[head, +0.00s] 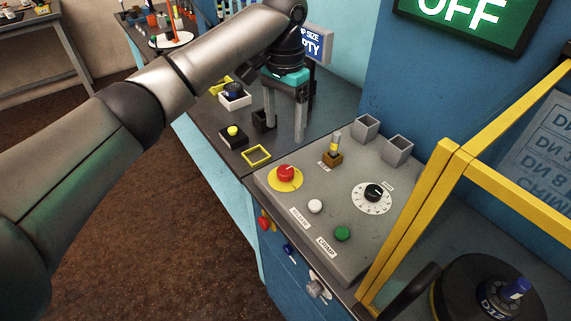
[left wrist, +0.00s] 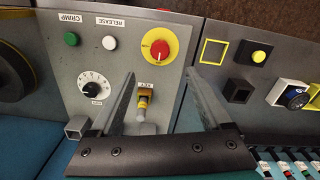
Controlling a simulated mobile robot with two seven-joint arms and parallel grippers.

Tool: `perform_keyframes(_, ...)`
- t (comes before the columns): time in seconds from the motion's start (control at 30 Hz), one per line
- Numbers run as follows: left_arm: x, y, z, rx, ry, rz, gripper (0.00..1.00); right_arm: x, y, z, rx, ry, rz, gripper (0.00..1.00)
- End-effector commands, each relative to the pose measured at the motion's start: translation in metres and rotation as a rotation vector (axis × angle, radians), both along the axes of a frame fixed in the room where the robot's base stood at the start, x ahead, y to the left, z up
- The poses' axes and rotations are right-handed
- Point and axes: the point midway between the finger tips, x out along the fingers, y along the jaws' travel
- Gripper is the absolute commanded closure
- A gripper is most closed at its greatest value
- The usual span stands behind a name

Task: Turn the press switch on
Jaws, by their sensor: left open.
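The likely press switch (head: 334,150) is an upright lever with a yellow band on a small brass-coloured base, on the sloped grey control panel (head: 300,240). The switch also shows in the left wrist view (left wrist: 143,100), where it appears between my two fingers. My left gripper (head: 283,134) is open and empty, fingers pointing down, left of the switch in the head view and apart from it. A green-lit sign (head: 460,12) on the blue wall reads OFF. My right gripper is not in view.
The panel carries a red emergency button (head: 285,173), a black dial (head: 374,193), a white button (head: 315,206), a green button (head: 342,233) and two grey square holders. A yellow frame (head: 420,215) stands at the right. Small parts lie on the dark bench behind the gripper.

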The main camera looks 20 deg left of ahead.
Motion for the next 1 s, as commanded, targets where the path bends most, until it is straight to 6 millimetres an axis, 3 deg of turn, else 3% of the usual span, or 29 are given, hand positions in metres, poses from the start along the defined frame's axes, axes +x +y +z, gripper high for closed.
perform_keyframes(0.3,-0.001,0.000,-0.073,0.002,0.004,0.000,0.19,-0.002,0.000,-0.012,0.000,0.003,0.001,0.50)
perform_keyframes(0.5,-0.001,0.000,-0.106,0.001,0.000,-0.001,0.19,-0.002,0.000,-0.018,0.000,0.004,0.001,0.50)
perform_keyframes(0.7,-0.001,0.000,-0.122,0.001,0.000,-0.002,0.19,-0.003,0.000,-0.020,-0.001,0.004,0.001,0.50)
perform_keyframes(1.0,0.000,0.000,-0.124,0.000,-0.001,-0.002,0.19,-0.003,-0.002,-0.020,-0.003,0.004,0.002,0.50)
